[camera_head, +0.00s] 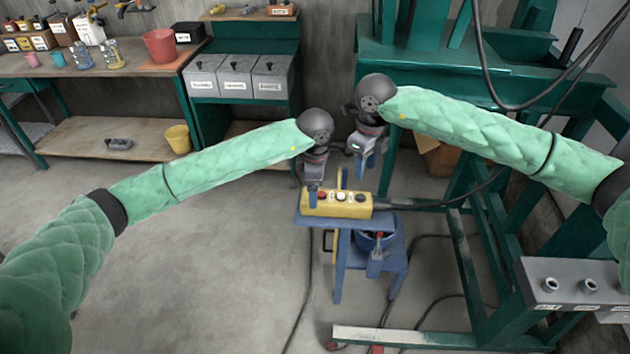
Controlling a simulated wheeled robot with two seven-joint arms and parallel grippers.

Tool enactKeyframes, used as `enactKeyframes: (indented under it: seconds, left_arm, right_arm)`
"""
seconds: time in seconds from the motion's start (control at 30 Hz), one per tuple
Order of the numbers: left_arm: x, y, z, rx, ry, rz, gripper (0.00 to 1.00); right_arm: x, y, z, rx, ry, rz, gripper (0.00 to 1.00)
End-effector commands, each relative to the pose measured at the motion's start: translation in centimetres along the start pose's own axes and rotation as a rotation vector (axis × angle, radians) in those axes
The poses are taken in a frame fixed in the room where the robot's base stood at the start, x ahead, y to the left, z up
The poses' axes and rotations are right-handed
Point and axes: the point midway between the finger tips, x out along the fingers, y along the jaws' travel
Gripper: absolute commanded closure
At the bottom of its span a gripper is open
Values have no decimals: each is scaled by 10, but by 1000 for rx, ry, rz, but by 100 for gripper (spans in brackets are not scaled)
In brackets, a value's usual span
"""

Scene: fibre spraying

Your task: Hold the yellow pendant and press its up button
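The yellow pendant (337,206) lies on top of a small blue stand (340,222) in the camera_head view. Its upper face carries a red button, a pale button and a dark button in a row; their markings are too small to read. My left gripper (313,193) points down at the pendant's left end, with a blue finger overlapping the yellow body near the red button. Whether it grips the pendant is unclear. My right gripper (365,163) hangs up and to the right of the pendant, apart from it. The gap between its fingers is unclear.
A dark cable runs right from the pendant. A blue bucket (374,241) sits at the stand's right side. A green press frame (467,262) stands at the right, with cables on the floor. The workbench (120,66) is at back left.

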Motion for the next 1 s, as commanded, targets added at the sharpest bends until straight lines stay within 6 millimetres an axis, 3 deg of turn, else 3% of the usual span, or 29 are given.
enactKeyframes:
  seconds: [0.4, 0.73, 1.0]
  left_arm:
    - [53, 0, 0, 0, -1, -1, 15]
    - [58, 0, 0, 0, -1, 0, 15]
    - [58, 0, 0, 0, -1, 0, 68]
  right_arm:
    - [0, 0, 0, 0, 0, 0, 64]
    - [0, 0, 0, 0, 0, 0, 64]
    - [0, 0, 0, 0, 0, 0, 64]
